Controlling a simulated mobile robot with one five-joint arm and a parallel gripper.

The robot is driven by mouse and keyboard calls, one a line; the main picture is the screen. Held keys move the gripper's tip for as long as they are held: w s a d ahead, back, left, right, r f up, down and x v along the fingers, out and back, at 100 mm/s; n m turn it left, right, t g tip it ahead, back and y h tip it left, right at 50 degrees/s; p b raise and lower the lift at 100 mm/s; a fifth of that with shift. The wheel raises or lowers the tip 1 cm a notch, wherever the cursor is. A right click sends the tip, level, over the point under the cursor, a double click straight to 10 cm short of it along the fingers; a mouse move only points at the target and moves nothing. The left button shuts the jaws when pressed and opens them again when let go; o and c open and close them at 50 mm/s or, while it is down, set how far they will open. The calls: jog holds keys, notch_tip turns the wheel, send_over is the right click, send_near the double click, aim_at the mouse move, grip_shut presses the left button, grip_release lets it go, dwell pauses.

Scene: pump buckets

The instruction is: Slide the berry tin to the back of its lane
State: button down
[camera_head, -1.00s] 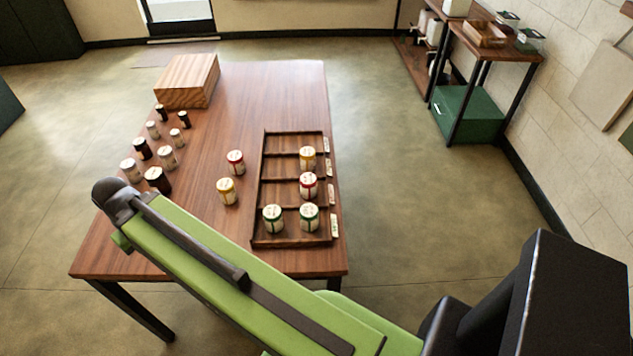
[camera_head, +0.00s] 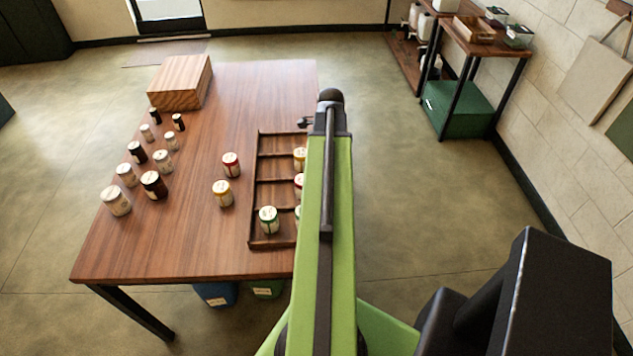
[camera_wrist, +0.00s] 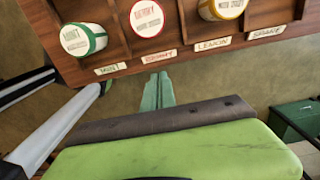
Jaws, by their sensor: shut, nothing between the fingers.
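The berry tin (camera_wrist: 147,17), with a red rim and a white lid, stands at the label end of the berry lane in the wooden rack (camera_head: 254,190). In the head view the berry tin (camera_head: 298,186) is partly covered by my arm. My gripper (camera_wrist: 160,78) shows in the wrist view as a narrow pale green pair of fingers, shut and empty. It is outside the rack's label edge, below the berry label (camera_wrist: 158,56) in the picture and apart from the tin. In the head view my arm hides the gripper.
In the wrist view a green-rimmed mint tin (camera_wrist: 83,39) and a yellow-rimmed lemon tin (camera_wrist: 222,8) flank the berry tin. Another red tin (camera_head: 231,165) and a yellow tin (camera_head: 222,194) stand left of the rack. Several jars and a wooden box (camera_head: 180,83) are further left.

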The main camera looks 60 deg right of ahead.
notch_tip(320, 180, down, 11)
jog(key=b, duration=1)
jog(key=shift+w+r, duration=0.1)
jog(key=shift+r, duration=0.1)
jog(key=w+a, duration=0.2)
jog(key=w, duration=0.1)
jog(key=shift+a+r, duration=0.1)
jog(key=shift+r, duration=0.2)
jog(key=shift+w+a, duration=0.15)
